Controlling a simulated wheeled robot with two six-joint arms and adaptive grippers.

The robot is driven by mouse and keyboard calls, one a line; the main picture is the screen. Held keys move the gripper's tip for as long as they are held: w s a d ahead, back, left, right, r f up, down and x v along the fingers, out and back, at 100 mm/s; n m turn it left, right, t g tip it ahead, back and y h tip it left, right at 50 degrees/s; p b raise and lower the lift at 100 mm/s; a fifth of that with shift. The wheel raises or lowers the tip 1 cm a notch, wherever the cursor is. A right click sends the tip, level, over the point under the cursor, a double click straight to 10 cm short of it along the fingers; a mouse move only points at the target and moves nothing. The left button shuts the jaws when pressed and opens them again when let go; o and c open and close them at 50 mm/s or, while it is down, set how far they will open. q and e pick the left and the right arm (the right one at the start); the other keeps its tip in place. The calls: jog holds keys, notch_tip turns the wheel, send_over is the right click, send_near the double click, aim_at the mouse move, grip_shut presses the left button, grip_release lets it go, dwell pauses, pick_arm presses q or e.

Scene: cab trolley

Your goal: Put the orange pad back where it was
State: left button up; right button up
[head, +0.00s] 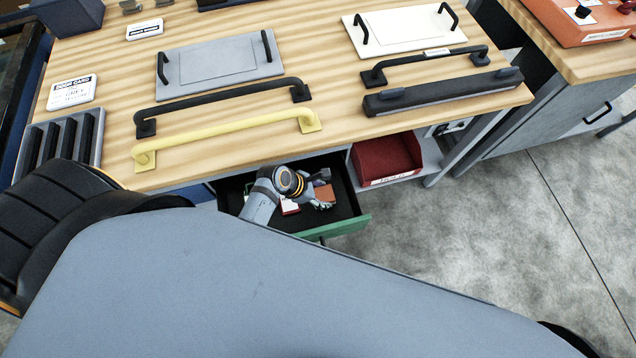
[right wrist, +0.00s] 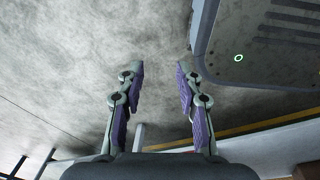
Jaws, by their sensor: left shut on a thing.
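The orange pad (head: 326,192) shows in the head view inside the open drawer (head: 352,226) under the workbench. My left gripper (head: 322,203) reaches down into this drawer and is shut on the orange pad, partly covering it. Whether the pad touches the drawer floor I cannot tell. My right gripper (right wrist: 160,75) is open and empty in the right wrist view, with bare floor behind its spread fingers.
A red and white item (head: 289,207) lies in the drawer beside my left gripper. A dark red bin (head: 388,158) stands right of the drawer. The wooden bench top (head: 330,80) above carries handles, a yellow bar (head: 225,138) and panels. The grey floor (head: 500,220) at right is clear.

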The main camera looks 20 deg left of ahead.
pick_arm(q)
jog(key=w+a, duration=0.2)
jog(key=w, duration=0.1)
jog(key=shift+w+a+f, duration=0.2)
jog(key=shift+f, duration=0.35)
jog(key=shift+s+f, duration=0.1)
jog(key=o, duration=1.1)
jog(key=p+v, duration=0.1)
jog(key=v, duration=0.4)
jog(key=shift+s+a, duration=0.2)
jog(key=shift+a, duration=0.1)
jog(key=s+a, duration=0.2)
jog(key=a, duration=0.1)
jog(key=s+a, duration=0.2)
jog(key=a, duration=0.1)
jog(key=s+a, duration=0.2)
jog(key=a, duration=0.1)
jog(key=shift+s+a, duration=0.1)
jog(key=shift+a, duration=0.05)
